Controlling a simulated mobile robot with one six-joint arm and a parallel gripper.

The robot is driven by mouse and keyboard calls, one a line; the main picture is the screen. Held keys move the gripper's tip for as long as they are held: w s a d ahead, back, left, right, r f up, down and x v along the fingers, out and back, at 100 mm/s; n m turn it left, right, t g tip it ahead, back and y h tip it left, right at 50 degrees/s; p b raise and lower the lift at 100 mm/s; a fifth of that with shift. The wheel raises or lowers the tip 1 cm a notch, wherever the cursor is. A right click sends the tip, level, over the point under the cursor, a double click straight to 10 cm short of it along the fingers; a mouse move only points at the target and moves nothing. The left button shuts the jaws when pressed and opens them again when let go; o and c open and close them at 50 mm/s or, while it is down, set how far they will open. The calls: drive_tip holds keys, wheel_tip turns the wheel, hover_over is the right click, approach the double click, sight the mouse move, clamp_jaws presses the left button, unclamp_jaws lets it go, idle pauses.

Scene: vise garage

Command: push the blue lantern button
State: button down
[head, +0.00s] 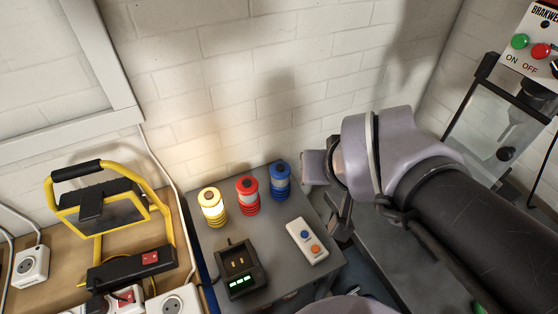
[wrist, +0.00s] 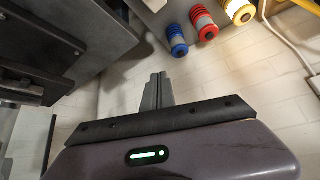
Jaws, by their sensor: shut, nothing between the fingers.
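The blue lantern (head: 280,184) stands upright on a small grey table, right of the red lantern (head: 247,197) and the lit yellow lantern (head: 212,207). In the wrist view the blue lantern (wrist: 176,40) is at the top, left of the red lantern (wrist: 204,25) and yellow lantern (wrist: 239,10). My gripper (wrist: 158,76) is shut and empty. Its fingertips appear below the blue lantern in that picture, apart from it. In the head view my wrist is right of the lantern; the fingertips are not clear there.
A white remote (head: 307,241) with blue and orange buttons and a black charger (head: 240,270) with green lights share the grey table (head: 278,228). A yellow work lamp (head: 105,210) stands at left. An ON/OFF machine (head: 525,60) stands at right. White brick wall is behind.

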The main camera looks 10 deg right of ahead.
drive_tip(key=w+d+r+n+t+h+p, duration=0.1)
drive_tip(key=w+d+r+n, duration=0.2)
drive_tip(key=w, duration=0.5)
drive_tip(key=n+y+p, duration=0.2)
drive_tip(key=n+y, duration=0.4)
drive_tip(key=n, duration=0.7)
hover_over(283, 169)
wheel_tip(283, 169, down, 10)
drive_tip(key=shift+f, duration=0.1)
wheel_tip(283, 169, down, 8)
drive_tip(key=b, duration=0.8)
drive_tip(key=shift+f, duration=0.3)
drive_tip(key=shift+f+b, duration=0.1)
drive_tip(key=shift+b, duration=0.2)
